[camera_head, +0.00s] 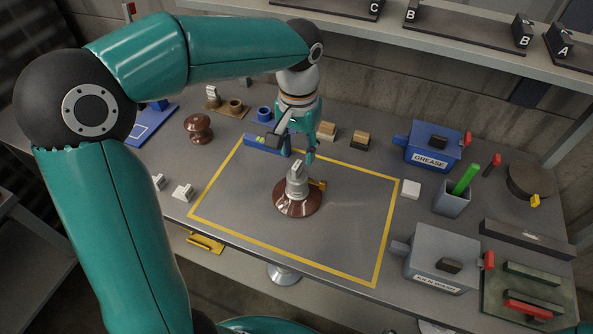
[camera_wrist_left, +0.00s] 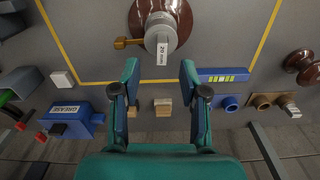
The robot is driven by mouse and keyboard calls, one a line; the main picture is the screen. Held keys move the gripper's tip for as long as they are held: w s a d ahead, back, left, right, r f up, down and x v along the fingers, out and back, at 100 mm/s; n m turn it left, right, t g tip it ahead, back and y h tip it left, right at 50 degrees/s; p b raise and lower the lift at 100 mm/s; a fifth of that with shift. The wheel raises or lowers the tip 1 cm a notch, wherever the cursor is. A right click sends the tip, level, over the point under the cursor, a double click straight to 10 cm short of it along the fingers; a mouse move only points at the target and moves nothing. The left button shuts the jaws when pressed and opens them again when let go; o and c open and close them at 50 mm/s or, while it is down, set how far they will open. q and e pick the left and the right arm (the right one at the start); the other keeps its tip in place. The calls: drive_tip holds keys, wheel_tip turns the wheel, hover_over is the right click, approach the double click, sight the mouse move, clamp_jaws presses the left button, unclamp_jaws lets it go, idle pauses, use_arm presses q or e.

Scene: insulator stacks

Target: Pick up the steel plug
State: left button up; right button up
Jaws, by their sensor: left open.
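A grey steel plug (camera_head: 297,184) with a white label on top stands upright in a brown insulator disc (camera_head: 287,206) inside the yellow outline. In the left wrist view the plug (camera_wrist_left: 161,33) shows a label reading 20 mm, with the brown insulator (camera_wrist_left: 144,12) around it and a brass lever (camera_wrist_left: 127,43) at its side. My left gripper (camera_head: 297,153) is open and empty, just behind and above the plug. In the left wrist view its fingertips (camera_wrist_left: 159,70) are apart, with the plug beyond them. My right gripper is not in view.
A blue level (camera_head: 264,144) lies close to the left gripper. A blue GREASE box (camera_head: 431,150), a grey box (camera_head: 437,262) and a grey cup (camera_head: 452,198) stand on the right. A brown insulator (camera_head: 198,128) stands at left. The outlined area right of the plug is clear.

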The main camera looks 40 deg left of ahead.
sight(297, 164)
use_arm(q)
drive_tip(key=shift+a+f, duration=0.1)
drive_tip(key=shift+f, duration=2.85)
drive_tip(key=shift+c, duration=0.4)
clamp_jaws()
